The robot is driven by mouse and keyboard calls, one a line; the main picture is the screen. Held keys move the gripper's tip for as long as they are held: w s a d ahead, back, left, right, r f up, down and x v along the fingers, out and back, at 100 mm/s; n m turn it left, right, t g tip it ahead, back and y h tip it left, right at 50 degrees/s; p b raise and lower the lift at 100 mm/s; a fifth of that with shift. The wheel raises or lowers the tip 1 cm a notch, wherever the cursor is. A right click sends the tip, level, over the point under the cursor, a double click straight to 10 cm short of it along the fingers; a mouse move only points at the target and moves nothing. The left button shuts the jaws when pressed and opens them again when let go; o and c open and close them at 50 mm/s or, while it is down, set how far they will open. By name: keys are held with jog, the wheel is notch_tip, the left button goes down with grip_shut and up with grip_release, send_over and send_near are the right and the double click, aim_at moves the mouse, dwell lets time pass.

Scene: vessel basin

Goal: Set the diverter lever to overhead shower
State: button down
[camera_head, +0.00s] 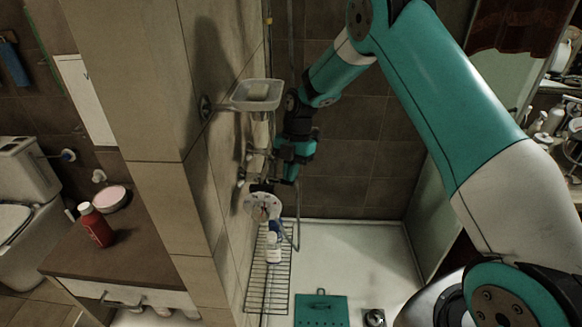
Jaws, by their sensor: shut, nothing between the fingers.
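My teal arm reaches down from the upper right to the tiled shower wall. Chrome shower fittings (252,154) stick out of the wall just above and left of the gripper, partly behind my wrist. The diverter lever cannot be made out clearly among them, and its setting cannot be read. I cannot tell whether the gripper touches any fitting. The overhead shower is not seen.
A soap dish (256,94) juts from the wall above the fittings. A wire rack (268,280) with a white bottle (273,248) is below the gripper. A teal stool or board (321,309) is on the white shower floor (355,258). A red bottle (96,226) stands on the counter (130,238).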

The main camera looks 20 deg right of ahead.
jog(key=shift+s+a+m+b, duration=0.35)
jog(key=shift+s+m+b, duration=0.3)
jog(key=shift+m, duration=0.45)
jog(key=shift+s+a+f+b, duration=0.15)
jog(key=shift+a+b, duration=0.1)
jog(key=shift+b, duration=0.2)
dwell(2.1)
jog(key=shift+d+r, duration=0.15)
jog(key=shift+r, duration=0.3)
jog(key=b+v, duration=0.1)
jog(key=v, duration=1.5)
jog(key=shift+s+d+r, duration=0.35)
jog(key=shift+r, duration=0.05)
jog(key=shift+a+t, duration=0.1)
jog(key=shift+t, duration=0.2)
